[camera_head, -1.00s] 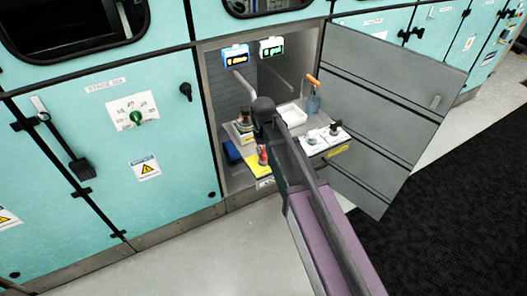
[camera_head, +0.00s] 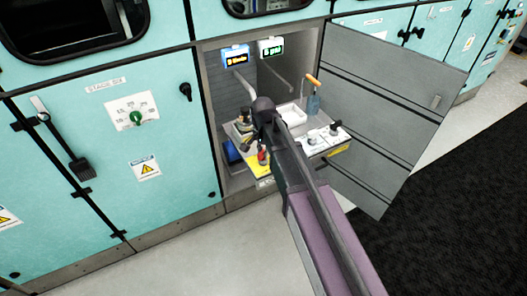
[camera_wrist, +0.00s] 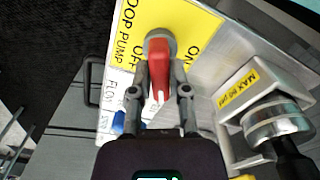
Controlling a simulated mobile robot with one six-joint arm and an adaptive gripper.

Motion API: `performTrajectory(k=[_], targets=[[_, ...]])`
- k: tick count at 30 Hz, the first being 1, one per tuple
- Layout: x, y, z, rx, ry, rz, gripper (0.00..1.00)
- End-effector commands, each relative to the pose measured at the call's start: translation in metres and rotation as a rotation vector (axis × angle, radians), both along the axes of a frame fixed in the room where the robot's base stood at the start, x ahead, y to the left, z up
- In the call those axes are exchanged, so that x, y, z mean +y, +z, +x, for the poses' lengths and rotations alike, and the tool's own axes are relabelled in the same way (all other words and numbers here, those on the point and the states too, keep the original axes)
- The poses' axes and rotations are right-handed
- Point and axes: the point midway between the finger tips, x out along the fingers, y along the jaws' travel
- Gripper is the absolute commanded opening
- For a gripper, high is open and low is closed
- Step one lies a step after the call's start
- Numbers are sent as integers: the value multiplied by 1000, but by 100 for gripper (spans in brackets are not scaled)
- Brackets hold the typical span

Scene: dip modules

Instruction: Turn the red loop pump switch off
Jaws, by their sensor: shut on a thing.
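The loop pump switch has a red lever (camera_wrist: 158,72) on a round grey base, on a yellow plate (camera_wrist: 188,20) lettered LOOP PUMP, OFF and ON. In the wrist view my gripper (camera_wrist: 163,70) has one finger on each side of the lever and is shut on it. The lever points down the picture toward my palm, with OFF to its left and ON to its upper right. In the head view the red lever (camera_head: 262,156) shows small beside my arm, at the front of the cabinet shelf. My arm hides part of the shelf there.
In the wrist view a white block marked MAX (camera_wrist: 258,85) and a round metal fitting (camera_wrist: 275,122) stand close on the right. The grey cabinet door (camera_head: 385,110) stands open. Two lit displays (camera_head: 236,57) hang at the back. A white tray (camera_head: 292,116) lies on the shelf.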

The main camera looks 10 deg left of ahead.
Motion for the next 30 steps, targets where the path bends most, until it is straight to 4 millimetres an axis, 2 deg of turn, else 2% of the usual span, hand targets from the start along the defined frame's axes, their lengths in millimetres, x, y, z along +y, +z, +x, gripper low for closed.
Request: performTrajectory(k=[9,15,30], targets=[[0,0,-1,1,-278,0,0],[0,0,0,1,-396,0,0],[0,0,0,1,-470,0,0]])
